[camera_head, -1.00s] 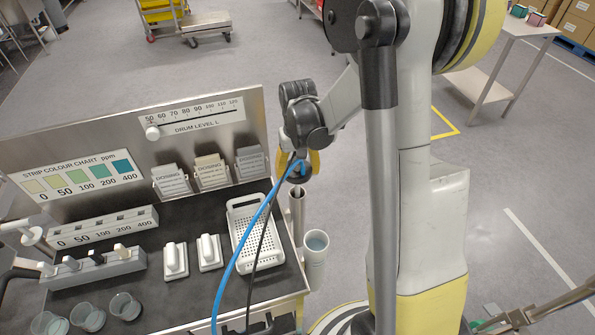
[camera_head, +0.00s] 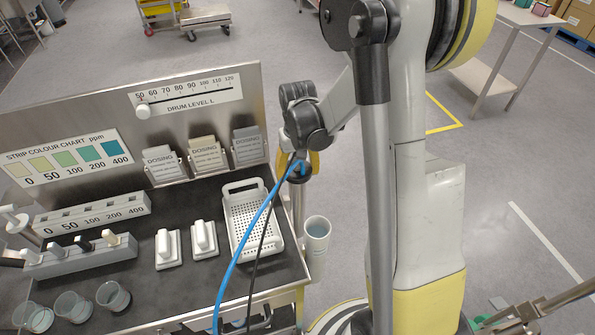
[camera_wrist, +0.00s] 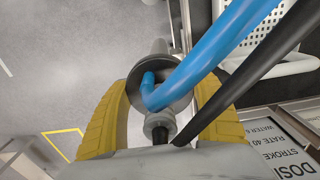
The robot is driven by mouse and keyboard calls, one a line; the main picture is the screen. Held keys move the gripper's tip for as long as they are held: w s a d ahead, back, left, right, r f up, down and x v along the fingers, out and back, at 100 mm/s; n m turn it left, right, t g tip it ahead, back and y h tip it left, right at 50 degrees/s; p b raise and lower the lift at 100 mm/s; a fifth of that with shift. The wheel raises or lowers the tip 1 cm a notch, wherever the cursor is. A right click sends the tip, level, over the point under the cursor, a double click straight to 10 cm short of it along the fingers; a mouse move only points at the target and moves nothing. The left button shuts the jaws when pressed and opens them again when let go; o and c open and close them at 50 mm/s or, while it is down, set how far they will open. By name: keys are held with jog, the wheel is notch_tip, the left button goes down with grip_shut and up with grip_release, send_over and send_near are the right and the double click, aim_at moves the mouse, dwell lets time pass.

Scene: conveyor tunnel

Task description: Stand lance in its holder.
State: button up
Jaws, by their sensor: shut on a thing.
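My gripper (camera_head: 301,166) is at the right end of the bench, with its yellow fingers closed around the lance head. The lance's grey round cap (camera_wrist: 180,92) lies between the two yellow fingers in the wrist view, and a blue hose (camera_head: 246,247) and a black cable (camera_head: 258,245) run from it. A grey shaft shows beyond the cap in the wrist view. A narrow steel tube (camera_head: 298,205), seemingly the holder, stands upright below the gripper at the bench's right edge. The gripper hides the tube's mouth, so I cannot tell how far the lance is inside.
A white cup (camera_head: 317,247) hangs right of the tube. A perforated white tray (camera_head: 252,220) lies just left, under the hose. The bench (camera_head: 185,285) also carries two white blocks, dosing cards (camera_head: 205,155) and several beakers (camera_head: 72,306).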

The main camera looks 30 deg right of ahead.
notch_tip(320, 180, down, 2)
jog(key=shift+f+b, duration=0.1)
jog(key=shift+b, duration=0.55)
jog(key=shift+r, duration=0.2)
jog(key=o, duration=1.5)
jog(key=shift+o, duration=0.2)
jog(key=shift+r, duration=0.1)
notch_tip(320, 180, up, 12)
jog(key=shift+f, duration=0.1)
